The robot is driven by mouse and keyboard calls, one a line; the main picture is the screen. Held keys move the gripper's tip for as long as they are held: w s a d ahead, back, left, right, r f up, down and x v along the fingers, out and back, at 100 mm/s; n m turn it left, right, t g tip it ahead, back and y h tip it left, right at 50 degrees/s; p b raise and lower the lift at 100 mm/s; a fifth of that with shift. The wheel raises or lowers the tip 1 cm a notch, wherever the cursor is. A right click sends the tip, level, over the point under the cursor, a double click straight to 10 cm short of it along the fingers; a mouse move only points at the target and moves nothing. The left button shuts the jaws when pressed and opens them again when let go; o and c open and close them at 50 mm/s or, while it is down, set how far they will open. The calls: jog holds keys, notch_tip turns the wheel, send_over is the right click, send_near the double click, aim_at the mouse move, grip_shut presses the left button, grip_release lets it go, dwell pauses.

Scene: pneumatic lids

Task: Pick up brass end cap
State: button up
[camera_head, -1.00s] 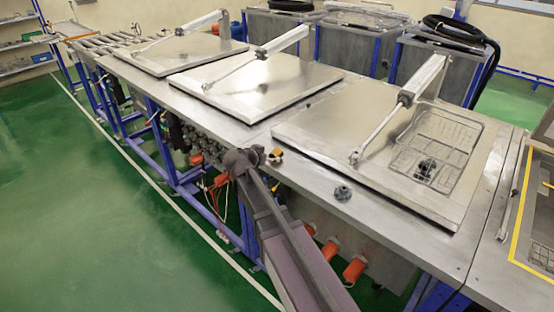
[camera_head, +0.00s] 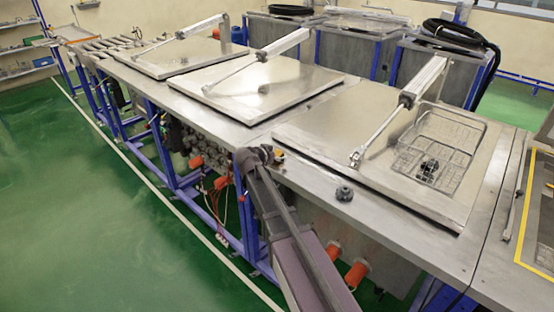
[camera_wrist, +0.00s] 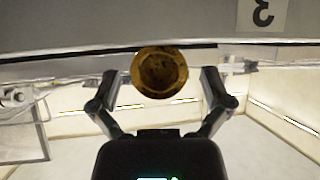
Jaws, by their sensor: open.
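The brass end cap (camera_wrist: 159,72) is a round, dull golden piece with a raised rim and darker middle. In the wrist view it is between the two fingertips of my gripper (camera_wrist: 159,82), with a gap on each side. The fingers are open and hold nothing. In the head view my gripper (camera_head: 262,154) is at the front edge of the steel bench, and a small yellowish bit of the cap (camera_head: 279,153) shows just right of it. The rest of the cap is hidden there by my gripper.
A dark knobbed part (camera_head: 344,193) lies on the bench edge (camera_head: 400,232) to the right. A wire basket (camera_head: 440,150) with another dark part rests on the nearest lid (camera_head: 330,130). Further lids with pneumatic arms line the bench. Orange fittings (camera_head: 357,272) hang below.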

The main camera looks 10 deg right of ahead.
jog(key=shift+w+d+f, duration=0.2)
jog(key=shift+w+f, duration=0.05)
jog(key=shift+w, duration=0.05)
dwell(0.4)
grip_shut()
jog(key=shift+r, duration=0.25)
notch_tip(320, 180, up, 3)
jog(key=p, duration=0.3)
jog(key=shift+f, duration=0.1)
jog(key=s+r+p, duration=0.1)
jog(key=s+p, duration=0.1)
jog(key=s, duration=1.4)
jog(key=shift+d+r, duration=0.15)
jog(key=shift+r, duration=0.25)
